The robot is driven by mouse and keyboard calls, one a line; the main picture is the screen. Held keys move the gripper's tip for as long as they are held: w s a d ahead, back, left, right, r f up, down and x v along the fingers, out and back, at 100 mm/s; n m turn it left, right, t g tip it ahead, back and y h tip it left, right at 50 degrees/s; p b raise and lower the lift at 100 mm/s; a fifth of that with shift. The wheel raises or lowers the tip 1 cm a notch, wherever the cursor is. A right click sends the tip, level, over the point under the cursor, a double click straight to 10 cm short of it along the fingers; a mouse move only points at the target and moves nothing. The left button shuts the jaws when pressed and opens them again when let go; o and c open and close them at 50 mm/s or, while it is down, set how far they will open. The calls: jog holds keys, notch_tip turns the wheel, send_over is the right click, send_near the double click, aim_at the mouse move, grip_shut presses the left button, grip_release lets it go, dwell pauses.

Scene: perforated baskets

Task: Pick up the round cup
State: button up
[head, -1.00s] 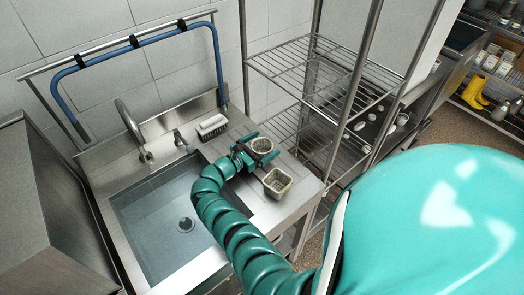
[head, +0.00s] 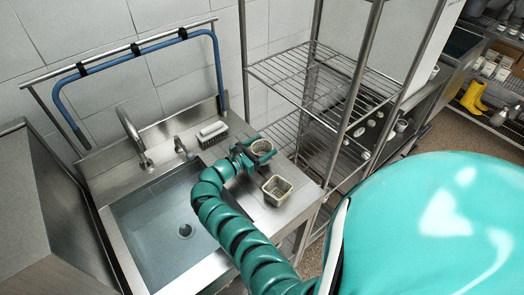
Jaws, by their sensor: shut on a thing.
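The round cup (head: 262,147), a small light perforated basket, is at the back right of the sink counter. My gripper (head: 257,153) has its green fingers around this round cup and is shut on it. My arm partly hides the near side of the cup. I cannot tell whether the cup's base touches the counter. A square perforated basket (head: 277,190) stands upright on the counter in front of the round cup, apart from my gripper.
A sink basin (head: 165,240) lies left of my arm, with a faucet (head: 133,135) behind it. A wire shelf rack (head: 308,75) stands close on the right. Blue tubing (head: 140,45) hangs on a rail behind.

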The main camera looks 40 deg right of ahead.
aim_at(267, 145)
jog(key=shift+s+r, duration=0.25)
jog(key=shift+r, duration=0.4)
jog(key=shift+s+r, duration=1.1)
jog(key=shift+r, duration=0.1)
jog(key=s+r+p, duration=0.4)
jog(key=s+r, duration=0.2)
jog(key=s, duration=0.5)
jog(key=shift+s+a+r, duration=0.15)
jog(key=shift+a+r, duration=0.05)
jog(key=shift+r, duration=0.15)
